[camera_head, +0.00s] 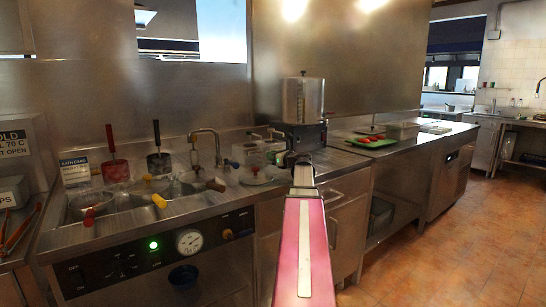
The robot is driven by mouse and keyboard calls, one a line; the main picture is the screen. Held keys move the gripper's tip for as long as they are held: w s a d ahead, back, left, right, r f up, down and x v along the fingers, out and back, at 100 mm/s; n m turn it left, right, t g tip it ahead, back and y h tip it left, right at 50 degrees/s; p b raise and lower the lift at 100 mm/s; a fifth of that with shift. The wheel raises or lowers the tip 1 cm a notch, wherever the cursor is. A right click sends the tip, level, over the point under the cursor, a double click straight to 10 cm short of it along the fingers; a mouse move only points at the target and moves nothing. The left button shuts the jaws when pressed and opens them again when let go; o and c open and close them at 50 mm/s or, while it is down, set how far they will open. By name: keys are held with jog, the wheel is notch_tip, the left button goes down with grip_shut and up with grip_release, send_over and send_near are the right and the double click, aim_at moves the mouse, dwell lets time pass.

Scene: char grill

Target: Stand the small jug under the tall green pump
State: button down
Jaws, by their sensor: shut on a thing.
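My arm reaches forward from the bottom middle, and my gripper (303,164) is at its far end, over the counter's front edge. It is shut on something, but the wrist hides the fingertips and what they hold. I cannot make out the small jug for certain.
A tall lidded steel vessel (303,100) stands on a black base, directly beyond my gripper. A green tray (371,143) with red items is to the right. The tiled floor (455,240) is clear at right.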

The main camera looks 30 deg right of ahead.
jog(key=c, duration=1)
grip_release()
jog(key=shift+c, duration=0.2)
jog(key=shift+s+a+v, duration=0.1)
jog(key=shift+a+v, duration=0.2)
jog(key=shift+v, duration=1.35)
jog(key=shift+s+a+v, duration=0.15)
jog(key=shift+a+v, duration=0.2)
jog(key=shift+v, duration=1.25)
jog(key=shift+s+a+v, duration=0.1)
jog(key=shift+a+v, duration=0.2)
jog(key=shift+v, duration=1.35)
